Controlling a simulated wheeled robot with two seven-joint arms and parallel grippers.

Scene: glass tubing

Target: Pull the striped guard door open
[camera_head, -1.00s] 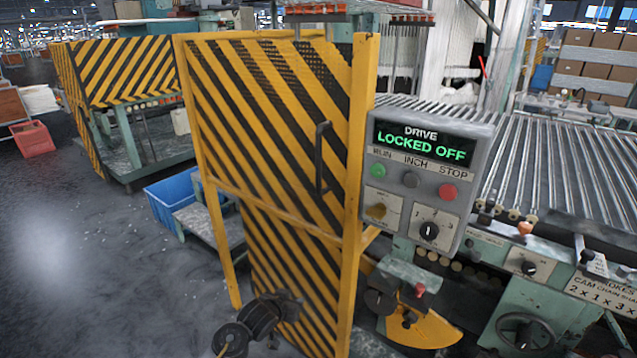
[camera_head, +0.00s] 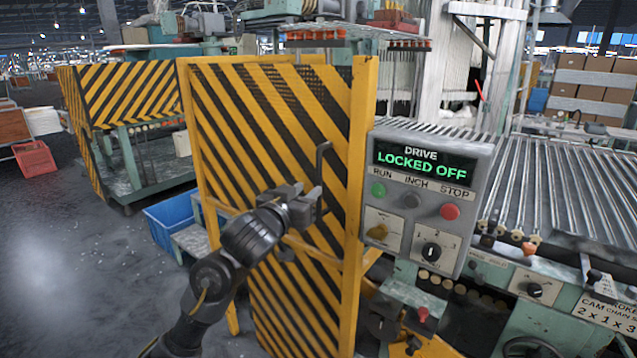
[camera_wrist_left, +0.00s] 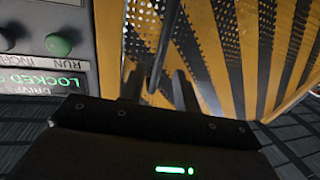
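The striped guard door (camera_head: 270,110) is yellow and black, and sits shut in its yellow frame. Its dark upright handle (camera_head: 321,163) is near the door's right edge. My left gripper (camera_head: 308,202) is at the lower part of the handle in the head view and hides some of it. In the left wrist view the fingers (camera_wrist_left: 159,88) stand apart, with the handle bar (camera_wrist_left: 167,45) running down between them. A gap shows beside the bar, so the fingers do not look closed on it. My right gripper is not in view.
A grey control box (camera_head: 425,195) reading "LOCKED OFF" stands just right of the door frame. It also shows upside down in the wrist view (camera_wrist_left: 45,45). A blue crate (camera_head: 172,222) and a low bench are behind the door on the left. Open floor (camera_head: 70,260) lies left.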

